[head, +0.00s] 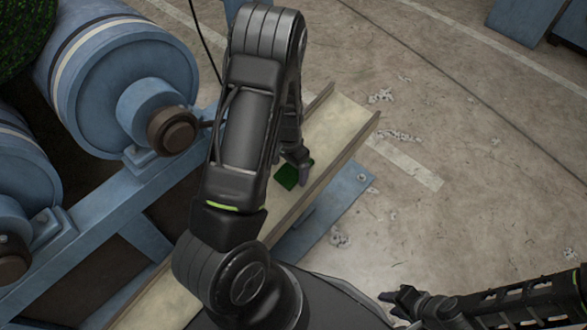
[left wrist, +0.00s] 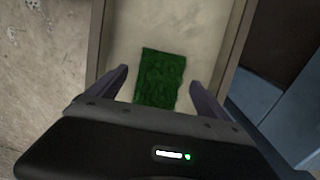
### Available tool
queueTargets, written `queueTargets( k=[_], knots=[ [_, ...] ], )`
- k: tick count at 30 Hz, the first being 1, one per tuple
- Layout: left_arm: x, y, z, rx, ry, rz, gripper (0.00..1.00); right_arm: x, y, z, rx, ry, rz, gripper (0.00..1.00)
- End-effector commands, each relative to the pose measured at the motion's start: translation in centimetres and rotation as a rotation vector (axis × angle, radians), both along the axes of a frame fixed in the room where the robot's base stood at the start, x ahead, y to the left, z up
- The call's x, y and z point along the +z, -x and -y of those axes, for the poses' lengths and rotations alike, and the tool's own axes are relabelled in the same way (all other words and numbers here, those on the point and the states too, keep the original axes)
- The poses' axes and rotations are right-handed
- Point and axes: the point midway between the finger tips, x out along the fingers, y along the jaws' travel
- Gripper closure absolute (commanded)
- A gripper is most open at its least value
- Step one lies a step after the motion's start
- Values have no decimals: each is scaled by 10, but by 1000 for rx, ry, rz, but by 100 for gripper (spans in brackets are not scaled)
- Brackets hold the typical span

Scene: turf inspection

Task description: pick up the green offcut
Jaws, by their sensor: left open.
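The green offcut (head: 288,177) is a small dark green turf piece lying in a long pale trough (head: 345,118) with raised brown edges. It shows as a rectangle in the left wrist view (left wrist: 162,72). My left gripper (head: 298,160) is just above the offcut, partly covering it in the head view. In the left wrist view its open fingers (left wrist: 159,80) stand one on each side of the offcut, apart from it; the gripper body hides the offcut's near end. My right gripper (head: 392,303) is at the bottom right, away from the trough; its jaw opening is unclear.
Blue rollers (head: 120,75) on a blue frame (head: 110,222) stand on the left beside the trough. A blue plate (head: 325,212) lies along the trough's right side. The concrete floor (head: 480,150) at right is mostly clear, with scattered pale debris.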

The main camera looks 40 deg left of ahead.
Motion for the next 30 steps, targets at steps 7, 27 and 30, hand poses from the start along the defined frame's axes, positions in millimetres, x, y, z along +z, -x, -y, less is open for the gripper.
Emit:
queueTargets(
  k=[7,27,30],
  knots=[
    [0,0,0,0,0,0,11,0,0,0,0,0,0,64],
    [-5,0,0,1,0,0,11,-4,0,0,0,0,0,64],
    [-5,0,0,1,0,0,11,-4,0,0,0,0,0,64]
  ],
)
